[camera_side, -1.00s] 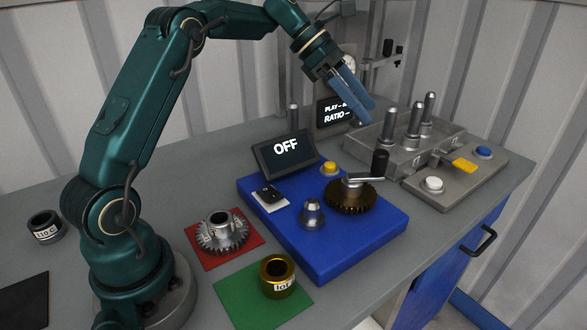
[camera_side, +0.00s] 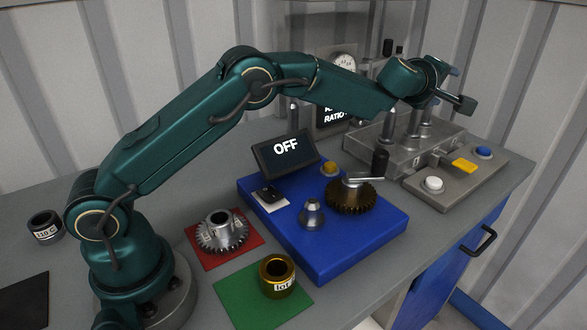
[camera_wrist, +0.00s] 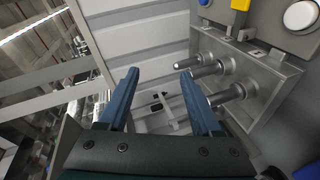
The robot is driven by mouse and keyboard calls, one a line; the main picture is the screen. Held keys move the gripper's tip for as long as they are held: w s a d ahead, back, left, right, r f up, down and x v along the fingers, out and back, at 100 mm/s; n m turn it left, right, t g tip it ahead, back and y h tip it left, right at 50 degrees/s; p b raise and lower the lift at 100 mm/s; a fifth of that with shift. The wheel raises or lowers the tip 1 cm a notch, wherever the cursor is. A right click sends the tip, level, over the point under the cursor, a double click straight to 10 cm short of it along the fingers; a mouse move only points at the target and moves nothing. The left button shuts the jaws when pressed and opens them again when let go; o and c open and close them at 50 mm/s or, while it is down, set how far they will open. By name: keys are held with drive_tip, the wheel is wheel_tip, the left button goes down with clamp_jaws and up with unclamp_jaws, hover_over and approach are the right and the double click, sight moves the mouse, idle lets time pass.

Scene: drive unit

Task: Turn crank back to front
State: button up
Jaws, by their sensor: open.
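The crank (camera_side: 362,180) is a silver arm with an upright black handle (camera_side: 380,162). It sits on top of a dark bronze gear (camera_side: 351,197) on the blue base plate (camera_side: 335,245) in the side view. The handle points to the right and back. My gripper (camera_wrist: 157,75) is open and empty in the wrist view, its two blue fingers well apart. The crank does not clearly show in the wrist view.
A grey tray (camera_side: 358,145) with several metal pins stands behind the crank. A button panel (camera_side: 465,183) with white, blue and yellow parts is at the right. An OFF display (camera_side: 286,152) stands left of the crank. A silver gear (camera_side: 222,231) and brass ring (camera_side: 277,277) lie in front left.

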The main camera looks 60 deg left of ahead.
drive_tip(key=s+f+m+g+y, duration=0.1)
drive_tip(key=s+f+m+y, duration=0.1)
drive_tip(key=s+y, duration=0.35)
drive_tip(key=m+g+y, duration=0.3)
drive_tip(key=g+y, duration=0.1)
drive_tip(key=y, duration=0.3)
hover_over(383, 162)
drive_tip(key=shift+g, duration=0.3)
drive_tip(key=f, duration=0.8)
drive_tip(key=shift+s+d+f, duration=0.15)
drive_tip(key=shift+d+f, duration=0.1)
drive_tip(key=shift+a+f, duration=0.1)
drive_tip(key=shift+f, duration=0.05)
drive_tip(key=shift+x, duration=2.45)
clamp_jaws()
